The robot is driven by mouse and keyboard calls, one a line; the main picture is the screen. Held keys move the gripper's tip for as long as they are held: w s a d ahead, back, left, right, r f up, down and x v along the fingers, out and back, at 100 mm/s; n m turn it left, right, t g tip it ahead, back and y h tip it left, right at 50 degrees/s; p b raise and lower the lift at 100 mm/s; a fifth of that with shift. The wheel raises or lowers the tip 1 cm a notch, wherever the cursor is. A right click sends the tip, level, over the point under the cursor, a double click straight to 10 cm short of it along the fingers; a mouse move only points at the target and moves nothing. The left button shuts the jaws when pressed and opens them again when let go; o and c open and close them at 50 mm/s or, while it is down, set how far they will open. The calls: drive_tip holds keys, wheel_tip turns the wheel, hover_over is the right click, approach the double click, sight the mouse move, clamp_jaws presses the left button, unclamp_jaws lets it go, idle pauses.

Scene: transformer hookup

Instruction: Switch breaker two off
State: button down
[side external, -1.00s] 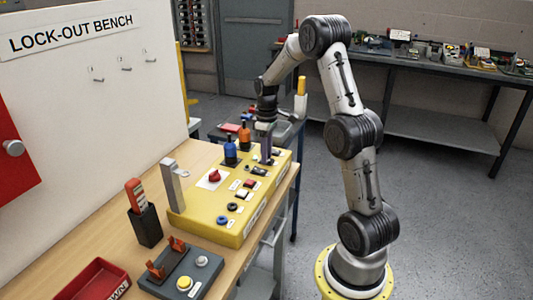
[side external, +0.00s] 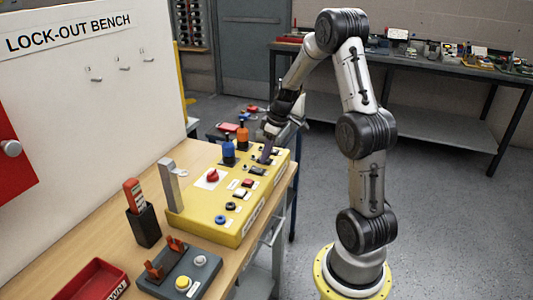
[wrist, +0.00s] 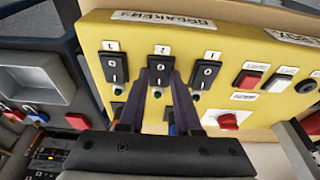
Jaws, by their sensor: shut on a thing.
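In the wrist view, breaker two (wrist: 160,72) is the middle one of three black switches in a row on the yellow panel (wrist: 235,45). Its white label is above it. My gripper (wrist: 161,86) is shut on breaker two, with its two dark fingers at the lower part of the switch. The fingers hide some of it, and I cannot tell its on or off position. Breaker one (wrist: 205,75) is to the right and breaker three (wrist: 115,68) to the left, both clear of the fingers. In the side view, my gripper (side external: 265,157) reaches down, tilted, to the panel's far end.
Blue (side external: 229,150) and orange (side external: 242,136) handles stand up on the panel close to my gripper. A red knob (side external: 212,176) and a grey upright bracket (side external: 172,185) are nearer the camera. A dark holder (side external: 145,225) stands on the bench in front.

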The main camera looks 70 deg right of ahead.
drive_tip(key=c, duration=0.6)
unclamp_jaws()
drive_tip(key=v, duration=1.4)
